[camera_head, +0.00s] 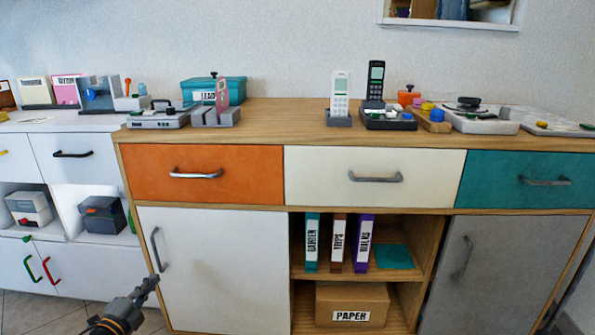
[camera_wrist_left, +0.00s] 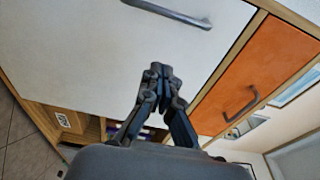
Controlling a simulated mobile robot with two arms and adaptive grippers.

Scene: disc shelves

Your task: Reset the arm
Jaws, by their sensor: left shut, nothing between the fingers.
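My left gripper (camera_head: 148,284) is at the lower left of the head view, in front of the white cabinet door (camera_head: 220,268). Its fingers are shut and hold nothing. In the left wrist view the shut gripper (camera_wrist_left: 157,72) shows in the middle, with the white door (camera_wrist_left: 130,50) behind it. The door's grey handle (camera_head: 158,250) is just above the fingertips in the head view. I cannot tell how far apart they are. In the wrist view the handle (camera_wrist_left: 168,13) is at the top, apart from the fingers. My right gripper is not in view.
The cabinet has an orange drawer (camera_head: 205,174), a cream drawer (camera_head: 372,178), a teal drawer (camera_head: 528,180) and a grey door (camera_head: 487,275). All look shut. The open shelf holds binders (camera_head: 336,243) and a PAPER box (camera_head: 351,305). Phones and other devices stand on the wooden top (camera_head: 280,118).

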